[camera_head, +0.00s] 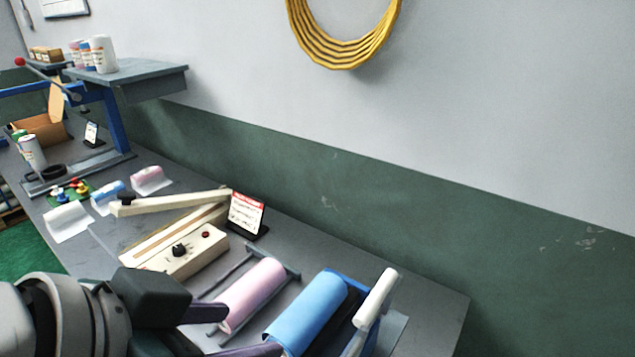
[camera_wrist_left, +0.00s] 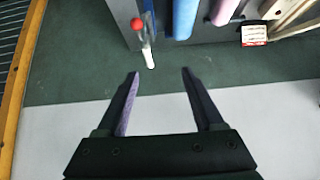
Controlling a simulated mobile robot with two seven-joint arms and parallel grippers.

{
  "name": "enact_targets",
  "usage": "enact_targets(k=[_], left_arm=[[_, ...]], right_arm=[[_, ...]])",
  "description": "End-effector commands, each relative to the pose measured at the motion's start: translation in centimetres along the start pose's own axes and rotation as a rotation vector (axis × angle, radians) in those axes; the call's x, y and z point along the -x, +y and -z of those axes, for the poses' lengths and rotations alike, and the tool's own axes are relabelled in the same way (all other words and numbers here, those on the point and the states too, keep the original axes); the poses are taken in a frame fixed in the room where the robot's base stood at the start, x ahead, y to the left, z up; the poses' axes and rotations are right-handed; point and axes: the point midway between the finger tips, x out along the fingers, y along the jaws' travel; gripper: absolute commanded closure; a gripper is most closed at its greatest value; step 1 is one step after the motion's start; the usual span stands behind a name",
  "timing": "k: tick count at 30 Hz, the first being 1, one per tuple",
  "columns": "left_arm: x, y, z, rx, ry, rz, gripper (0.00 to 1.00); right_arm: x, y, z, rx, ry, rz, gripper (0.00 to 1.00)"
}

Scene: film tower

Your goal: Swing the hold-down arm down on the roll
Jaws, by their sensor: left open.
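A blue roll (camera_head: 307,312) lies at the front right of the bench, against a blue stand (camera_head: 349,287). A pale bar (camera_head: 375,298), apparently part of the hold-down arm, stands raised and tilted to the right of the roll. The left wrist view shows the blue roll (camera_wrist_left: 185,18) at the top and a red knob (camera_wrist_left: 137,24) by a pale bar end (camera_wrist_left: 149,58). My left gripper (camera_head: 253,331) is open and empty; its fingers (camera_wrist_left: 160,71) are spread, with the bar end just beyond and between them. The lower arm is cut off in the head view.
A pink roll (camera_head: 251,294) lies on a rack left of the blue roll. Farther left are a cream sealer (camera_head: 176,250) with a raised lever and a small sign (camera_head: 247,215). The green and white wall stands behind the bench.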

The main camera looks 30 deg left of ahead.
Motion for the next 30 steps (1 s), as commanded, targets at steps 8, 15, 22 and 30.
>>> enact_targets(k=[8, 15, 22, 30], left_arm=[[1.6, -0.1, 0.2, -0.001, -0.046, 0.001, 0.31], [1.5, -0.1, 0.1, -0.001, -0.047, 0.001, 0.31], [1.5, -0.1, 0.1, -0.001, -0.049, 0.001, 0.31], [4.6, -0.2, -5.8, -0.008, -0.351, 0.006, 0.31]], right_arm=[[1.6, 0.1, 0.5, 0.001, 0.000, -0.001, 0.50], [1.6, 0.1, 0.5, 0.001, 0.000, -0.001, 0.50], [1.6, 0.1, 0.5, 0.000, -0.001, -0.001, 0.50], [1.6, 0.1, 0.5, 0.000, -0.001, 0.000, 0.50]])
